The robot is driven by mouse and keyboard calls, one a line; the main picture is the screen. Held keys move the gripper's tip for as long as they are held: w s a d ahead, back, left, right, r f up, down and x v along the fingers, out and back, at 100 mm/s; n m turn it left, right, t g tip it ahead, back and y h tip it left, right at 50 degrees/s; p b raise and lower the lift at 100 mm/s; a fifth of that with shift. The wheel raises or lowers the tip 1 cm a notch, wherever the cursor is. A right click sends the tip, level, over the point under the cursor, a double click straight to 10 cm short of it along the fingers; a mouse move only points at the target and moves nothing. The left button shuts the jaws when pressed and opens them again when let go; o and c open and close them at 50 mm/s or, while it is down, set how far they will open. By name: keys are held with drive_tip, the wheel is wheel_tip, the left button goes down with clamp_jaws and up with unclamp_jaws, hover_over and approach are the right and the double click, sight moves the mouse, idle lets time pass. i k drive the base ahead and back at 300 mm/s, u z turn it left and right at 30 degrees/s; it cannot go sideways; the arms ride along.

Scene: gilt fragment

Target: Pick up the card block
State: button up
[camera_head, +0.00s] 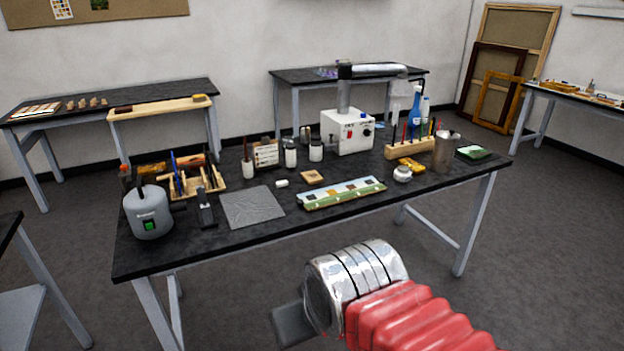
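A small flat tan block (313,177) with a darker top lies near the middle of the black-topped workbench (390,194); it may be the card block, but its material is too small to tell. My gripper (292,325) shows as a dark grey end beyond a silver metal collar and red ribbed arm, low in the picture in front of the bench. It is apart from the block and everything on the bench. Its fingers cannot be made out separately, and nothing is seen in them.
Near the block are a long painted strip (342,193), a grey textured sheet (252,207) and a small white piece (282,184). A white box with a duct (347,132) stands behind. A grey pot (149,213) is left; a metal cup (445,152) and green-topped item (474,153) are right.

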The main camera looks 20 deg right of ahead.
sight(313, 177)
drive_tip(key=z, duration=0.55)
drive_tip(key=i, duration=2)
drive_tip(key=u, duration=0.65)
